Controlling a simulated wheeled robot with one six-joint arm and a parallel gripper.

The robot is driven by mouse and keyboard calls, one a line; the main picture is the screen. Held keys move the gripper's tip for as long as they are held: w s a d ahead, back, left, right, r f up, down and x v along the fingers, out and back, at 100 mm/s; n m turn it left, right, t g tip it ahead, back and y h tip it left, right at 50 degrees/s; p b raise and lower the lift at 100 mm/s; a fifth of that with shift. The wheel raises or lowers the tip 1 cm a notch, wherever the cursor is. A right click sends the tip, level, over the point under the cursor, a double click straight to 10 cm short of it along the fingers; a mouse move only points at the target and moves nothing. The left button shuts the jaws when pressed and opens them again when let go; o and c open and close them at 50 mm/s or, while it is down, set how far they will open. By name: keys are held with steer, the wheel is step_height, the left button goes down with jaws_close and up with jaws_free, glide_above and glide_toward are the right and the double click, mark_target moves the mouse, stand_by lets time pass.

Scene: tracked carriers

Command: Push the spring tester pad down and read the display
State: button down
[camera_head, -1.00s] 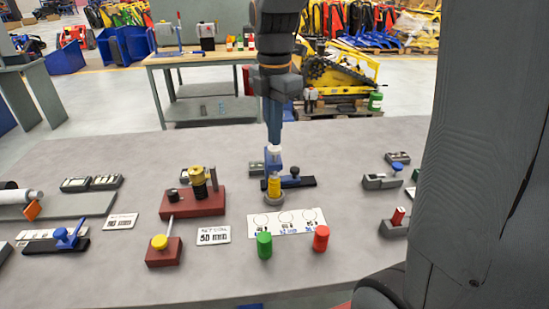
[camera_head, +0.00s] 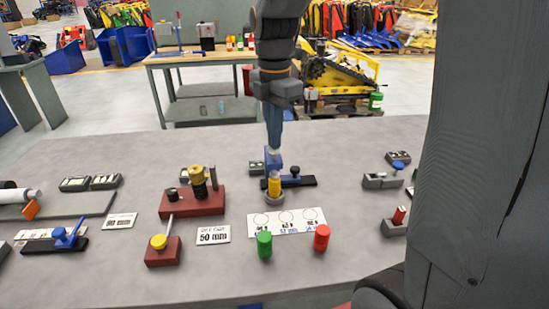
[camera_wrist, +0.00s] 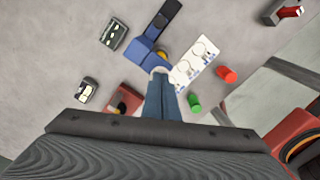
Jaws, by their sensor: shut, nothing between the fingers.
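The spring tester stands mid-table, with a blue head (camera_head: 273,160) on a dark base (camera_head: 302,182); the blue head also shows in the wrist view (camera_wrist: 135,61). A yellow cylinder (camera_head: 274,187) stands upright on a grey round seat in front of the blue head, partly hidden in the wrist view. My gripper (camera_head: 274,150) is shut and empty, pointing down at the top of the blue head; I cannot tell whether they touch. Its tips (camera_wrist: 160,71) cover part of the head in the wrist view. A dark box with a small panel (camera_wrist: 114,34), maybe the display, stands beside it; its reading is too small.
A white card with three circles (camera_head: 312,214) lies in front of the tester. A green cylinder (camera_head: 264,245) and a red cylinder (camera_head: 321,238) stand at its front edge. A red-brown fixture (camera_head: 206,205) is to the left. Small grey fixtures (camera_head: 376,181) stand to the right.

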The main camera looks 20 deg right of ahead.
steer(key=shift+f, duration=1.25)
stand_by(0.4)
steer(key=shift+r, duration=0.1)
stand_by(0.3)
steer(key=shift+r+p, duration=2.55)
steer(key=shift+r, duration=0.3)
